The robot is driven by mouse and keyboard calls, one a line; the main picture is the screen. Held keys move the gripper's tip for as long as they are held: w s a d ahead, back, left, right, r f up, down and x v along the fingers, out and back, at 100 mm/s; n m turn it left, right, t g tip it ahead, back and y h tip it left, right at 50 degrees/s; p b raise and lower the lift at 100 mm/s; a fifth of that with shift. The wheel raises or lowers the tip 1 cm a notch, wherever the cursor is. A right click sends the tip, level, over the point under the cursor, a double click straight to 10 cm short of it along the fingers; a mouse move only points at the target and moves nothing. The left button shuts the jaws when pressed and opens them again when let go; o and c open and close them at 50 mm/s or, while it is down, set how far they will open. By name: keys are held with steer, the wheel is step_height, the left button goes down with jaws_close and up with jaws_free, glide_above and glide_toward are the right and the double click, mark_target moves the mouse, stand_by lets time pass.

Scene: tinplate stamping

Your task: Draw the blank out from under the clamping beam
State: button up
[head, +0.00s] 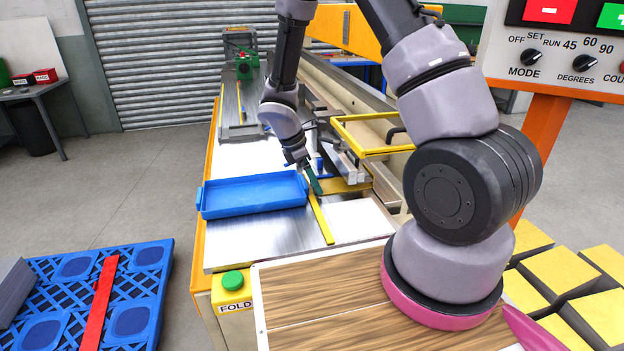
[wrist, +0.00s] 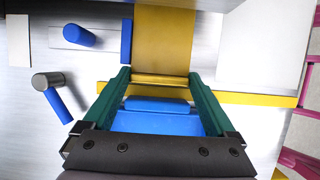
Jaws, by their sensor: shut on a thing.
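The blank, a gold-coloured sheet (head: 345,187), lies on the grey metal bed with its far part running under the clamping beam (head: 343,158). In the wrist view the blank (wrist: 163,45) runs up to the top edge of the picture. My gripper (head: 316,190) is low over the bed at the blank's near end. In the wrist view its green fingers (wrist: 158,78) stand on either side of that end, shut on it. The contact at the fingertips is partly hidden in the head view.
A blue tray (head: 255,210) lies left of my gripper. A yellow strip (head: 321,222) crosses the bed beside the blank. Blue pins (wrist: 80,36) stand left of the blank in the wrist view. A yellow frame (head: 375,152) rises beside the beam. A wooden top (head: 320,290) is in front.

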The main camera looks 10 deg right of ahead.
mark_target(338, 229)
stand_by(0.5)
steer(key=shift+s, duration=8.55)
steer(key=shift+s, duration=0.4)
steer(key=o, duration=1)
steer(key=v, duration=1)
steer(key=shift+a+r, duration=0.2)
steer(key=shift+r, duration=0.15)
